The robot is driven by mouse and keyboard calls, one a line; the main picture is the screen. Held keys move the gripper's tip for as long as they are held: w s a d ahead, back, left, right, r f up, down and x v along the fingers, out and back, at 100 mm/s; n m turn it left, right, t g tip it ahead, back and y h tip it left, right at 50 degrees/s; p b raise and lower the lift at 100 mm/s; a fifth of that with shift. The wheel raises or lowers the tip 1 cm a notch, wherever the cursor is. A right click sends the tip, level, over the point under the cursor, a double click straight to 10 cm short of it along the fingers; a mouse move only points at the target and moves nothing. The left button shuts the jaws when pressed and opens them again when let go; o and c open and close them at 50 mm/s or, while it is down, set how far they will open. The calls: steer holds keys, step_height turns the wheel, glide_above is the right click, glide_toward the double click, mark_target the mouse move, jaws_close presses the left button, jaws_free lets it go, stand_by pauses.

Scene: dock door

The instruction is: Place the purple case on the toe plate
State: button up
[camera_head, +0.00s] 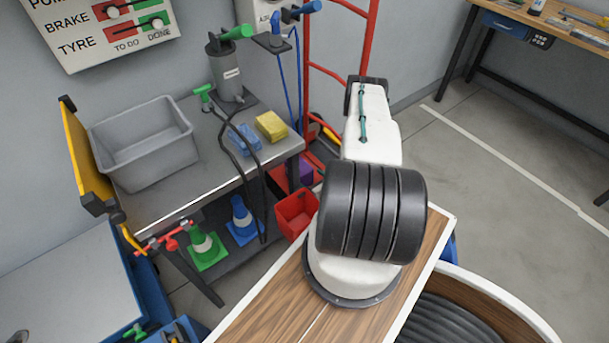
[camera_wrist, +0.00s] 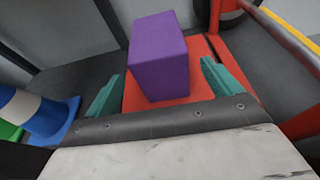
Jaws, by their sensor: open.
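The purple case (camera_wrist: 158,60) stands upright on the red toe plate (camera_wrist: 195,82) in the wrist view. In the head view only a small part of the case (camera_head: 304,170) shows beside my arm, low at the foot of the red hand truck (camera_head: 310,75). My gripper (camera_wrist: 161,88) is open, with one teal finger on each side of the case. Gaps show between the fingers and the case, and I see no contact. The gripper's fingers are hidden behind my arm in the head view.
A red bin (camera_head: 296,213) stands near my arm. A workbench (camera_head: 190,180) to the left carries a grey tub (camera_head: 145,140) and a yellow block (camera_head: 271,126). A blue cone (camera_wrist: 42,112) is left in the wrist view. Open floor (camera_head: 500,170) lies to the right.

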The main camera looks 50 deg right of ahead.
steer(key=shift+v, duration=2.35)
